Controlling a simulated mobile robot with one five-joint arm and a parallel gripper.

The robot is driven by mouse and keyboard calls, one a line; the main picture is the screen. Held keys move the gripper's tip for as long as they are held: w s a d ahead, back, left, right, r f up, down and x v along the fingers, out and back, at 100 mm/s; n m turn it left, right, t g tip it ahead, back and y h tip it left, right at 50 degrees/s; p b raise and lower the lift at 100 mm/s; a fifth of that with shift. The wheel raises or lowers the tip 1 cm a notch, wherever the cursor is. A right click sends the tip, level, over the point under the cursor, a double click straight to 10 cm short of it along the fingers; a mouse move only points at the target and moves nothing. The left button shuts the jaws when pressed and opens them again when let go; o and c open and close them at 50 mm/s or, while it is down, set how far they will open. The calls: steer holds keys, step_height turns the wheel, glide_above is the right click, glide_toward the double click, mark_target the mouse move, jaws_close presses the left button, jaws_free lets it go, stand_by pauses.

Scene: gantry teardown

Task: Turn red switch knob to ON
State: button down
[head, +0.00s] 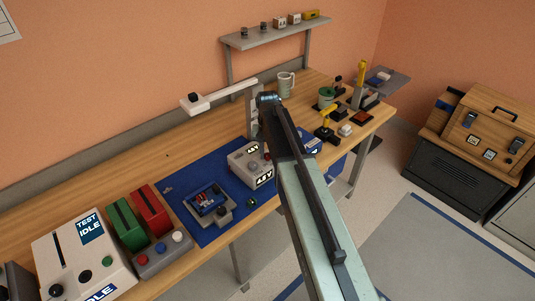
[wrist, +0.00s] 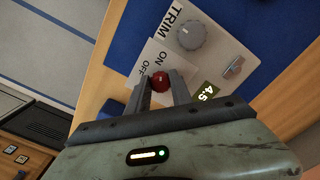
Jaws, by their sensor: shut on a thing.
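The red switch knob (wrist: 160,79) shows in the wrist view on a pale panel, close to the printed ON and OFF labels. My gripper (wrist: 159,85) has one finger on each side of the knob and is shut on it. Which label the knob points to cannot be made out. The panel belongs to a light grey box (head: 246,168) on the blue mat in the head view, with a lit readout on its front. A grey TRIM dial (wrist: 190,34) and a small metal toggle (wrist: 234,67) sit on the same panel.
The blue mat (head: 222,226) also holds a small blue-and-grey fixture (head: 207,200). A white TEST IDLE box (head: 80,255), green and red blocks and a button box stand at the left. A lamp-like white arm (head: 215,99) reaches over the bench behind.

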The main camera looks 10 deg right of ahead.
mark_target(267, 155)
steer(key=c, duration=1.1)
jaws_free()
steer(key=shift+c, duration=0.2)
step_height(267, 155, up, 8)
steer(key=p, duration=0.8)
steer(key=shift+f, duration=0.1)
